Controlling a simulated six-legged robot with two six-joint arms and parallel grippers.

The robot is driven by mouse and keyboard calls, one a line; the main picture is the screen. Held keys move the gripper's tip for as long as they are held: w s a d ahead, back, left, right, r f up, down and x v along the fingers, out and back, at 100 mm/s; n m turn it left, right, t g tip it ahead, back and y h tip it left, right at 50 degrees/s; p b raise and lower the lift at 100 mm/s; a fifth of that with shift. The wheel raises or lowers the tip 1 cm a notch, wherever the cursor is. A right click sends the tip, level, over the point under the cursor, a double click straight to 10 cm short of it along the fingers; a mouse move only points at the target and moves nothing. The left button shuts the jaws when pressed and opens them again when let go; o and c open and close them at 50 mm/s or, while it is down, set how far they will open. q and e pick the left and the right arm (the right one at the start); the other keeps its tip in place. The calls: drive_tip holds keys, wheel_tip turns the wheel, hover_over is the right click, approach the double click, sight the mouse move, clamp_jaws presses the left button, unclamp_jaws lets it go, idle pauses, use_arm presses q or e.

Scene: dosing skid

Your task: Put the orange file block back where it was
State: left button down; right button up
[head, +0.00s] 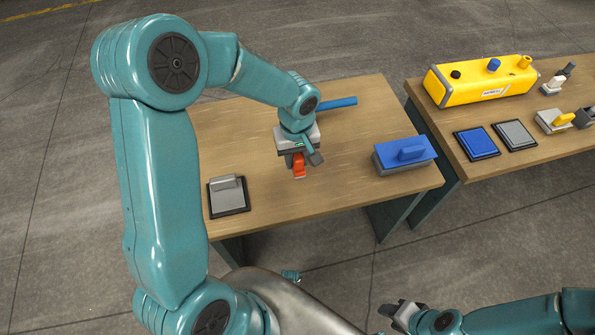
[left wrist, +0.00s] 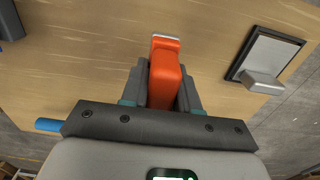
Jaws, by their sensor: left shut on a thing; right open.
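The orange file block (head: 298,168) is held in my left gripper (head: 300,160) above the middle of the near wooden table (head: 250,130). In the left wrist view the block (left wrist: 165,75) sits between the two fingers of the left gripper (left wrist: 162,85), with a pale strip at its far end. I cannot tell from these views how high it is over the table. My right gripper (head: 395,310) is low in the head view, off the table's front edge, open and away from the block.
A blue rod (head: 338,103) lies behind. The second table holds a yellow box (head: 480,82), blue pad (head: 477,143) and grey pad (head: 515,135).

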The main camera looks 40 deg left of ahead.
sight(297, 169)
use_arm(q)
wheel_tip(297, 169, down, 6)
drive_tip(key=shift+w+b, duration=0.1)
drive_tip(key=shift+b, duration=0.35)
drive_tip(key=shift+f, duration=0.15)
drive_tip(key=c, duration=0.8)
unclamp_jaws()
drive_tip(key=shift+c, duration=0.2)
drive_tip(key=shift+r, duration=0.4)
wheel_tip(297, 169, up, 12)
drive_tip(key=shift+f+p, duration=0.2)
drive_tip(key=shift+p, duration=0.95)
